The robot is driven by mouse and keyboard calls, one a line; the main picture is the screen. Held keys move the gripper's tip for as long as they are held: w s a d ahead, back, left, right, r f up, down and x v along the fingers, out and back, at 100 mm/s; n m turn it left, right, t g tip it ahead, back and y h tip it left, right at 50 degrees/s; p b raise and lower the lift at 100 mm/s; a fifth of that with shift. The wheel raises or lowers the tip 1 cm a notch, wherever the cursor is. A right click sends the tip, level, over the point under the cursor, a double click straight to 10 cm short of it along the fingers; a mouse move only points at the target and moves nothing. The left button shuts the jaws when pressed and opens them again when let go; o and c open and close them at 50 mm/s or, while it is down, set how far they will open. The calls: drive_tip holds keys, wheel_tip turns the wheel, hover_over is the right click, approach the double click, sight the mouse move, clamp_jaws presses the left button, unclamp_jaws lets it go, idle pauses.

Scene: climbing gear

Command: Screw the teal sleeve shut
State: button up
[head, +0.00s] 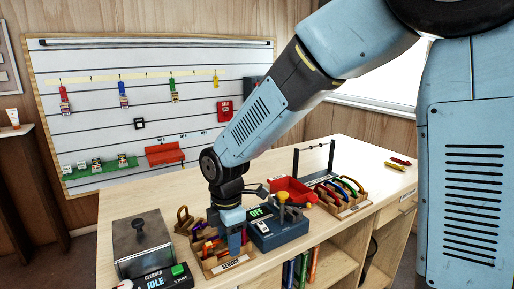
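My gripper (232,238) points down at the wooden tray labelled SERVICE (232,265), at the near middle of the bench. Its fingers are small and partly hidden by the arm and the tray's contents, so I cannot tell whether they are open or shut, or hold anything. Several coloured pieces of gear, orange, red and purple among them, lie in the tray (211,247). I cannot make out the teal sleeve for certain; it may be hidden at the gripper or too small to tell.
Right of the gripper is a dark blue device with an OFF display (277,229). Left is a grey lidded cleaner box (142,245) showing IDLE. Behind stand a red bin (292,190) and a wooden rack of coloured carabiners (342,201). The bench's back left is clear.

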drive_tip(key=shift+r, duration=0.6)
drive_tip(key=shift+r, duration=0.15)
drive_tip(key=shift+w+a, duration=0.35)
drive_tip(key=shift+w, duration=0.2)
drive_tip(key=shift+f, duration=1.4)
drive_tip(key=shift+s+d, duration=0.4)
drive_tip(key=shift+s, duration=0.15)
